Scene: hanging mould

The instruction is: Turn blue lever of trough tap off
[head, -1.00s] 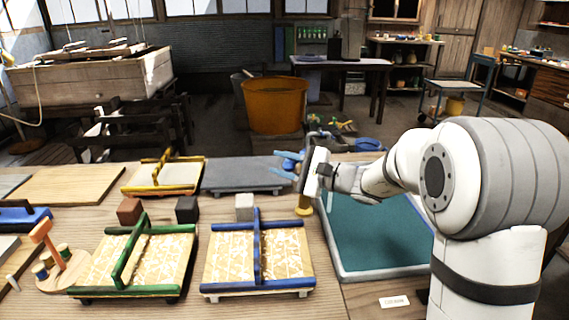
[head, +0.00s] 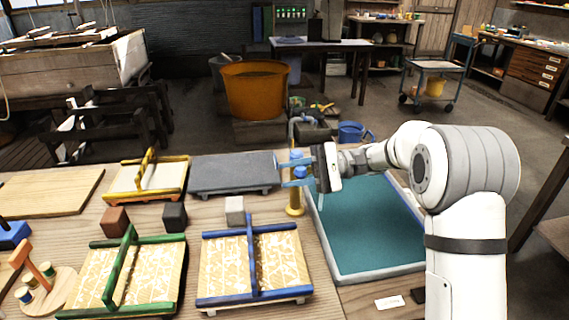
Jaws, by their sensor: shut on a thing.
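The trough tap stands at the left rim of the teal-lined trough (head: 338,277). Its brass post (head: 294,207) is upright, and a grey curved spout (head: 303,120) shows behind my gripper. The blue lever (head: 298,172) is at the top of the post, partly hidden by the fingers. My gripper (head: 293,170) reaches in from the right with its blue fingers one above the other, shut on the blue lever. The lever's exact angle is hard to tell.
Blue-framed (head: 253,297) and green-framed (head: 120,312) moulds lie on the wooden bench to the left. A grey board (head: 232,174) and a yellow-framed mould (head: 145,181) lie behind. An orange tub (head: 255,90) and a blue bucket (head: 352,132) stand beyond the bench.

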